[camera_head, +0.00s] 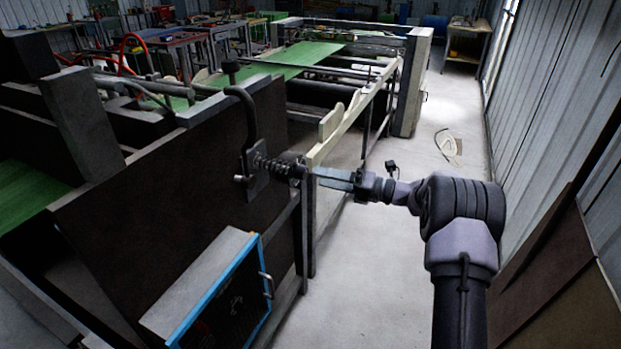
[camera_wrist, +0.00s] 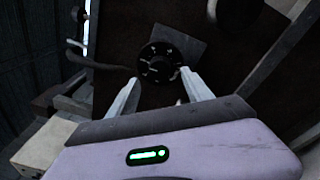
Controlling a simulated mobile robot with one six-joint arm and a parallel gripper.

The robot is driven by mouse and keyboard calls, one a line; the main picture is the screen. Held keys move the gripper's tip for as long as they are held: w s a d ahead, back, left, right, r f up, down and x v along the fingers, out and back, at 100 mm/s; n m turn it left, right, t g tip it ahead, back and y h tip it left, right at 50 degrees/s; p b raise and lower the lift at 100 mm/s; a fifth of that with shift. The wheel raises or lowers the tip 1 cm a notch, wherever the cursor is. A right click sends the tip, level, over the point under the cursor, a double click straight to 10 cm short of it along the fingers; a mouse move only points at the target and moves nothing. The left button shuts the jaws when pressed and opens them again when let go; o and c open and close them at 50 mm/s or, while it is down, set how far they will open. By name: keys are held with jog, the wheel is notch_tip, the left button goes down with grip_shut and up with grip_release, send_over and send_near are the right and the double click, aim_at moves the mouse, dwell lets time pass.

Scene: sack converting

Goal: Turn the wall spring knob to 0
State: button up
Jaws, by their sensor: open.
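The wall spring knob (camera_wrist: 160,60) is a round black dial with pale marks around its face, seen nearly face-on in the wrist view. The marks are too small to read. In the head view the knob (camera_head: 299,169) sits at the end of a coiled spring (camera_head: 270,166) standing out from the dark machine panel. My gripper (camera_wrist: 160,77) is open and empty, its two pale fingers pointing at the knob, one toward each side. In the head view my gripper (camera_head: 317,175) is close to the knob from the right. I cannot tell whether the fingers touch it.
A bent dark crank handle (camera_head: 244,110) rises just behind the spring. A blue-edged box (camera_head: 215,285) stands below on the left. A pale rail (camera_head: 345,125) runs behind my gripper.

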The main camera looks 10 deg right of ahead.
aim_at(306, 173)
jog(key=shift+b+x, duration=0.3)
jog(key=shift+x, duration=2.05)
grip_shut()
